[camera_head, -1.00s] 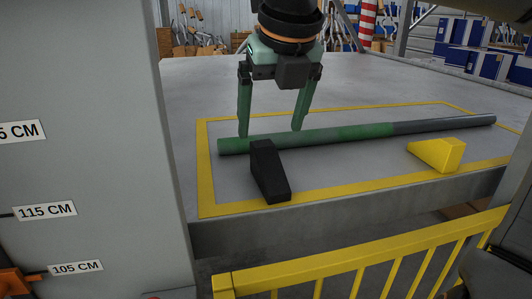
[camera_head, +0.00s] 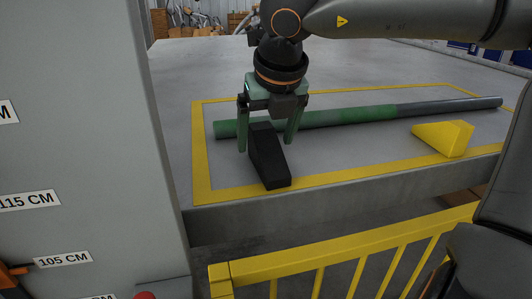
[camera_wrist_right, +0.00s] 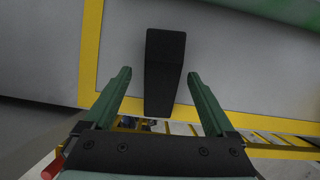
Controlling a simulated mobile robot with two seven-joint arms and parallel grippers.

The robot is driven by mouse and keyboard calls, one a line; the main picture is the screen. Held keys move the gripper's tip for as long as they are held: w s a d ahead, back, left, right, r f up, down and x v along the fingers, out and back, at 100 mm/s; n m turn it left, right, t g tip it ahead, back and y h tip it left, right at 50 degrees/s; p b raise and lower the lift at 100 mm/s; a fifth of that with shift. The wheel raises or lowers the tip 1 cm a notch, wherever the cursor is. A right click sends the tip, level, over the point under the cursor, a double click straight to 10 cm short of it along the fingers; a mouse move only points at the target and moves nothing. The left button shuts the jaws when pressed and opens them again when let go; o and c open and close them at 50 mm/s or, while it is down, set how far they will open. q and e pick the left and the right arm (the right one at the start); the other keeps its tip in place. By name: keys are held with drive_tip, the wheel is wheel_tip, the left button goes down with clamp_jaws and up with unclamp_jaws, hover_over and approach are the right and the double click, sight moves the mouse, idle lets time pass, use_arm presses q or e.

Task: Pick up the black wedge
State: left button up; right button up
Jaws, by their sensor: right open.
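The black wedge (camera_head: 270,160) lies on the grey table inside the yellow outline, near the table's front edge and in front of the green pipe. My right gripper (camera_head: 266,148) is open, its two green fingers pointing down to either side of the wedge's far end. In the right wrist view the wedge (camera_wrist_right: 165,70) lies between and beyond the open fingertips (camera_wrist_right: 158,76), with a gap on each side. Whether the fingers are level with the wedge is hard to tell. My left gripper is not in view.
A green and grey pipe (camera_head: 350,117) lies across the marked area behind the wedge. A yellow wedge (camera_head: 445,138) sits at the right, near the pipe. A yellow railing (camera_head: 340,260) stands in front of the table (camera_head: 330,195). A grey column with height labels stands at left.

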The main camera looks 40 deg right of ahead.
sight(267, 140)
drive_tip(key=x, duration=0.3)
drive_tip(key=shift+s+d+f, duration=0.1)
drive_tip(key=shift+c, duration=0.2)
clamp_jaws()
idle(0.4)
